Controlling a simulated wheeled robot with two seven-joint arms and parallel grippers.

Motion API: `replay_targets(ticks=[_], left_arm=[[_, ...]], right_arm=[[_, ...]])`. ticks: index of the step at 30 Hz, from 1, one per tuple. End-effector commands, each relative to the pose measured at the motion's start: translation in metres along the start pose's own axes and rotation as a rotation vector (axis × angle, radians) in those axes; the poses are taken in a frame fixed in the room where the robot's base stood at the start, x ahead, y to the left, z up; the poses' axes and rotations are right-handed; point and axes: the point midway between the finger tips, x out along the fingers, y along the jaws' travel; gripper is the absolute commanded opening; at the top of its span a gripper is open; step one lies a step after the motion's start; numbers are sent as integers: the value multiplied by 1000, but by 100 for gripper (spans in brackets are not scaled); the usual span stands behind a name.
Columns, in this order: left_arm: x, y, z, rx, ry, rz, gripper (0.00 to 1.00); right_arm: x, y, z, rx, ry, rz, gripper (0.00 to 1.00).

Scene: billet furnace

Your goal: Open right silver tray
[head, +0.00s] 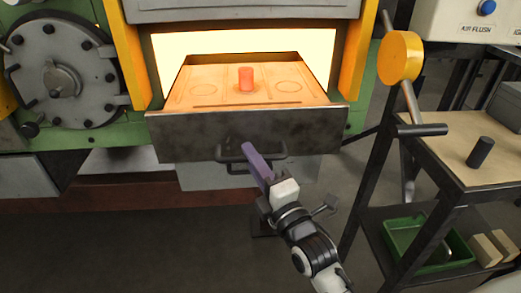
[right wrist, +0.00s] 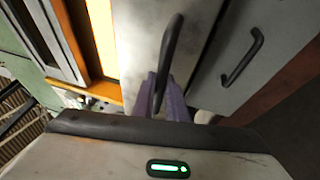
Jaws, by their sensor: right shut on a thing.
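The silver tray (head: 320,128) is a wide drawer with a dull grey metal front. It stands pulled out of the glowing furnace mouth, its orange-lit inside in view. A small glowing red-orange billet (head: 246,79) stands upright in it, between round outlines. A dark bar handle (head: 226,157) is fixed low on the tray front; it also shows in the right wrist view (right wrist: 172,48). My right gripper (head: 248,150), with purple fingers, is shut on this handle; the fingers also show around it in the right wrist view (right wrist: 166,88). My left gripper is not in view.
A second handle (right wrist: 243,57) is on a grey front beside the tray in the right wrist view. At right, a cart (head: 440,170) bears a dark cylinder (head: 480,152), with a green bin (head: 445,252) below. A yellow round part (head: 399,57) stands nearby.

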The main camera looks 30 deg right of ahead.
Motion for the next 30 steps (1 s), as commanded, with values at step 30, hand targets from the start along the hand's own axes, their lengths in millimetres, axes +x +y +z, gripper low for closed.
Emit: replay_targets(ticks=[30], left_arm=[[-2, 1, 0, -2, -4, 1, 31]], right_arm=[[-76, -1, 1, 0, -1, -5, 31]])
